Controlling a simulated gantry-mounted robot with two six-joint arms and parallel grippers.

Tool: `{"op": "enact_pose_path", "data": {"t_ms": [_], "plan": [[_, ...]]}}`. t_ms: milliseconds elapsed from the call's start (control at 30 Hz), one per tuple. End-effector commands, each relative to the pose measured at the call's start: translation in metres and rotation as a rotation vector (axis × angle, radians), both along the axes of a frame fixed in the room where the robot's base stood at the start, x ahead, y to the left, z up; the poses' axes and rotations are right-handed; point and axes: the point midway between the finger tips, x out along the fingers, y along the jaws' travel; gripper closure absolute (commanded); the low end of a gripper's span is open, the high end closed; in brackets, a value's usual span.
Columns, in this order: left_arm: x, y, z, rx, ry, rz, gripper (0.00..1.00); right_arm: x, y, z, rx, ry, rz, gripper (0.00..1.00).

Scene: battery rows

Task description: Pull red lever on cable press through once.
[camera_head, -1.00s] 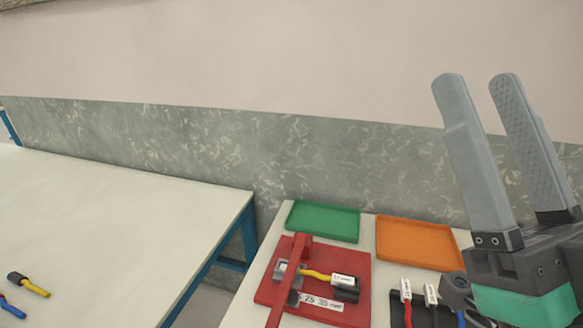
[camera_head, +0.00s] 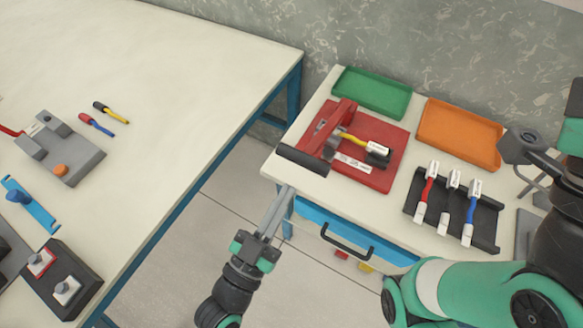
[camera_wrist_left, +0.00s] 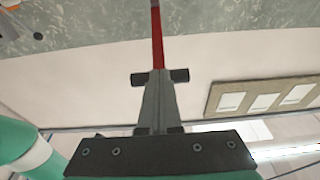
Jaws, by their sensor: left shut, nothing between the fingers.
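The cable press has a red base (camera_head: 388,178) on the white bench. Its red lever (camera_head: 340,113) slants toward the front edge and ends in a black crossbar handle (camera_head: 303,161). A yellow cable (camera_head: 352,139) with a white label lies in the press. My left gripper (camera_head: 288,192) is shut and empty, its tips just below the handle in the head view. In the left wrist view the fingers (camera_wrist_left: 160,80) cover the handle's middle; its ends (camera_wrist_left: 179,76) stick out both sides, with the red lever (camera_wrist_left: 157,38) beyond. Contact cannot be told. My right gripper's fingers are not in view.
A drawer handle (camera_head: 347,243) is below the bench edge. Another table (camera_head: 190,70) stands left, across a gap.

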Motion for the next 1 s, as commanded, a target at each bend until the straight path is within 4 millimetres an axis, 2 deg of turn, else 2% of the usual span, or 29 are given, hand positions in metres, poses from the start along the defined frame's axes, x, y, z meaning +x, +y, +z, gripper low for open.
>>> {"op": "enact_pose_path", "data": {"t_ms": [33, 133, 300, 400, 1000], "plan": [[-0.01, 0.006, -0.017, -0.001, 0.004, 0.002, 1.0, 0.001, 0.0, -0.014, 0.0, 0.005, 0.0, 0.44], [-0.029, 0.016, -0.028, -0.003, 0.001, 0.001, 1.0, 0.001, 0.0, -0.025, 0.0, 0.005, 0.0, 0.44], [-0.051, 0.028, -0.04, -0.005, -0.004, 0.001, 1.0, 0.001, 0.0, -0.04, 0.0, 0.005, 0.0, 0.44], [-0.058, 0.032, -0.042, -0.004, -0.006, 0.001, 1.0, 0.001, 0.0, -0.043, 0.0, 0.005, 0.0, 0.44], [-0.061, 0.033, -0.041, -0.006, -0.007, 0.0, 1.0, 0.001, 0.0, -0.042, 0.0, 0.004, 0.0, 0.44]]}}
